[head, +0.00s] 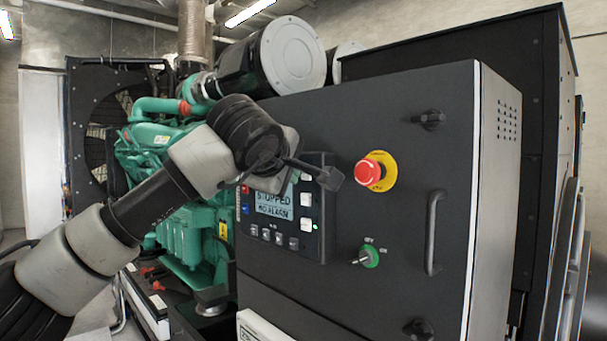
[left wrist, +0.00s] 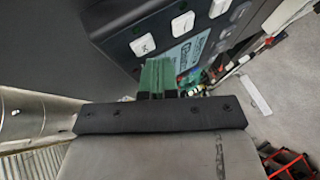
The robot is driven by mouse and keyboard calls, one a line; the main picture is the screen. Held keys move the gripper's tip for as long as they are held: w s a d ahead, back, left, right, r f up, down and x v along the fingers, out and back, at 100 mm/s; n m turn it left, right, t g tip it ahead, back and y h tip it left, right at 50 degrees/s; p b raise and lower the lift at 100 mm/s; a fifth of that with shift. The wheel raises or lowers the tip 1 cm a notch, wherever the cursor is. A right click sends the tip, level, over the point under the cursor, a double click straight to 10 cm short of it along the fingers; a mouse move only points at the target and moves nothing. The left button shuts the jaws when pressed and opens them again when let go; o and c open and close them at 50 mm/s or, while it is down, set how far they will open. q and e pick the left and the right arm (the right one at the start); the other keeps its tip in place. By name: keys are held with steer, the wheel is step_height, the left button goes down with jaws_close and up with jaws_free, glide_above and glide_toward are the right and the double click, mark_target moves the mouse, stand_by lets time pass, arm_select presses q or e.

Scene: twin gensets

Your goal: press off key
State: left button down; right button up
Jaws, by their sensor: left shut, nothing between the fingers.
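The control panel (head: 285,244) is set in the dark cabinet front. Its screen (head: 274,205) reads "STOPPED" and "NO ALARM". White keys (head: 306,199) run down its right side, with a red key (head: 245,189) and a blue key (head: 245,210) at its left. I cannot read which is the off key. My left gripper (head: 332,178) is shut and empty, in front of the panel's upper right corner, partly hiding the top white key. In the left wrist view the gripper tips (left wrist: 157,77) are close to a white key (left wrist: 143,44); contact cannot be told. My right gripper is out of view.
A red emergency stop button (head: 369,172) on a yellow disc sits right of the gripper. Below it is a green key switch (head: 369,256). A door handle (head: 433,233) stands out farther right. The green engine (head: 165,150) is behind my left arm.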

arm_select(q)
steer(key=shift+w+d+p, duration=0.3)
steer(key=shift+d+p, duration=0.05)
stand_by(0.6)
steer(key=shift+s+a+b, duration=0.65)
steer(key=s+a+b, duration=0.3)
steer(key=s+a, duration=0.1)
steer(key=shift+s, duration=0.15)
stand_by(0.4)
